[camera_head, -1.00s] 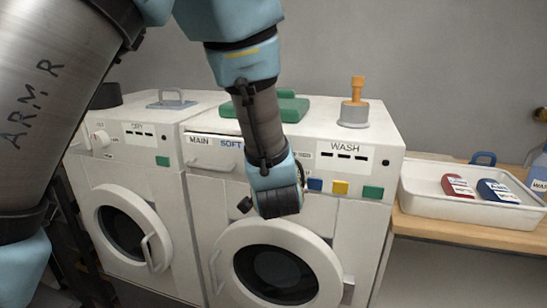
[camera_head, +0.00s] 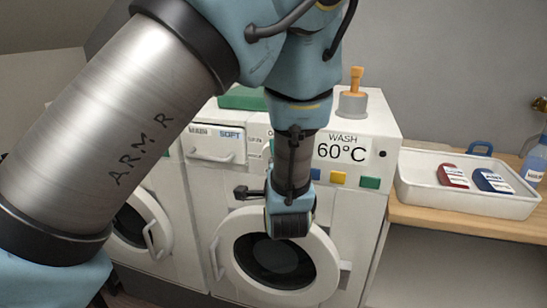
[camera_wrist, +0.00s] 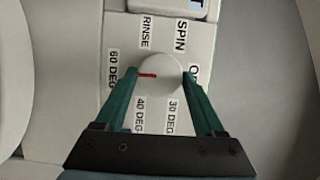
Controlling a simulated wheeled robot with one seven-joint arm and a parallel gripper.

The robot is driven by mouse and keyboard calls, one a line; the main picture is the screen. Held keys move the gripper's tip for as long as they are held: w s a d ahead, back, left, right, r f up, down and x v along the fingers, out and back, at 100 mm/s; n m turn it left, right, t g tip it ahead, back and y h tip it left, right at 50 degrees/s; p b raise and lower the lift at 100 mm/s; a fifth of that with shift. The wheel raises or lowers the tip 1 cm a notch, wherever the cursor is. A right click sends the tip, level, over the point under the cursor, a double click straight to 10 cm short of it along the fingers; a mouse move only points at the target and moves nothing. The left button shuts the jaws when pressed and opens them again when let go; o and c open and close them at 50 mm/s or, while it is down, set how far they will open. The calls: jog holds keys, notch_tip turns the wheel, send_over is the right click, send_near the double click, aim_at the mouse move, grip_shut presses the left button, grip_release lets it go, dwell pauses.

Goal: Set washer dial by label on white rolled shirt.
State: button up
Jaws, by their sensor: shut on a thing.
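In the wrist view the washer dial (camera_wrist: 161,75) is a round white knob with a red mark. The mark points left, towards the "60 DEG" label (camera_wrist: 112,69). RINSE, SPIN, 40 DEG and 30 DEG are printed around the dial. My gripper (camera_wrist: 160,74) has its two green fingers on opposite sides of the dial and is shut on it. In the head view my arm hides the dial and fingertips.
The washer's round door (camera_head: 318,258) is closed below my wrist. A detergent drawer (camera_head: 215,146) is left of my arm. An orange-handled grey object (camera_head: 352,103) stands on top. A white tray (camera_head: 420,196) with red and blue packs and a spray bottle (camera_head: 535,165) are on the right bench.

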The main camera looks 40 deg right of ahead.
dwell(0.4)
jog(key=o, duration=1.4)
jog(key=shift+c, duration=0.2)
jog(key=b+v, duration=0.3)
jog(key=v, duration=0.7)
jog(key=shift+s+a, duration=0.2)
jog(key=shift+s, duration=0.1)
